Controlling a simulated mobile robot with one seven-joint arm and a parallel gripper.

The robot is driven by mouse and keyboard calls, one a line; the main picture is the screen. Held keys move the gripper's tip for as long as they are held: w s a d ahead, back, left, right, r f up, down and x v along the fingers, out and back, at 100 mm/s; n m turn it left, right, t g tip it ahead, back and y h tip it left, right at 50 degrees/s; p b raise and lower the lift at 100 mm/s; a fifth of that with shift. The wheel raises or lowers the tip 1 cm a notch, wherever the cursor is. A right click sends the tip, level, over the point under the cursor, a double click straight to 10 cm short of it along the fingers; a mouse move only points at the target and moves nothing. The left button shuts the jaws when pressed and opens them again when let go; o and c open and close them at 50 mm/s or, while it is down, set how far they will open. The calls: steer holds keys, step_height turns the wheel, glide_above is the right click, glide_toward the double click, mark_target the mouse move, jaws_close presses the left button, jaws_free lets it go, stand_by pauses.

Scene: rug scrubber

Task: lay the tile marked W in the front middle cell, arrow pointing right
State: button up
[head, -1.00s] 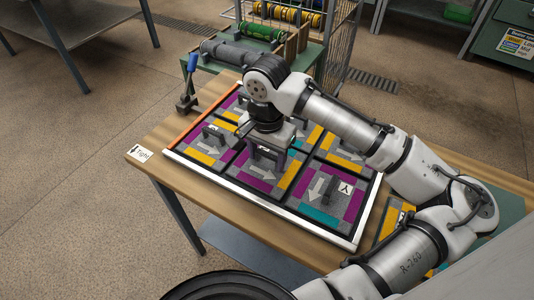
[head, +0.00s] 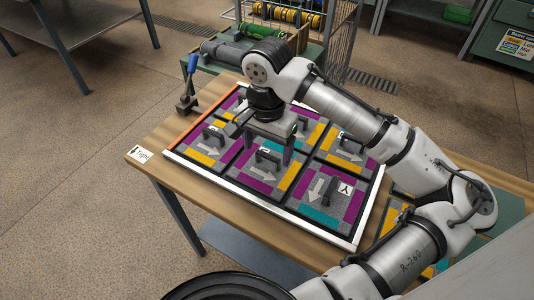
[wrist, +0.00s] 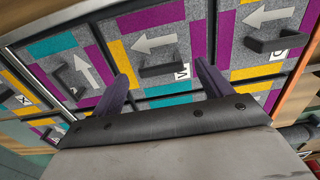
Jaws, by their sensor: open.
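The tile marked W (wrist: 152,46) lies in the front middle cell of the framed tray (head: 262,198). It is grey with purple and yellow edge strips and a dark handle; it also shows in the head view (head: 262,173). Its white arrow points right along the row in the head view. My gripper (head: 268,150) is just above this tile, jaws apart and empty. In the wrist view, its fingers (wrist: 165,85) stand on either side of the handle, clear of it. The W label is seen in the wrist view.
Handled tiles lie in the neighbouring cells, including the Y tile (head: 345,200) at front right and another at front left (head: 208,147). A blue-handled clamp (head: 189,85) stands at the table's left edge. More tiles lie right of the tray, partly behind my arm.

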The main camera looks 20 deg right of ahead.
mark_target(267, 157)
step_height(267, 157, up, 9)
stand_by(0.5)
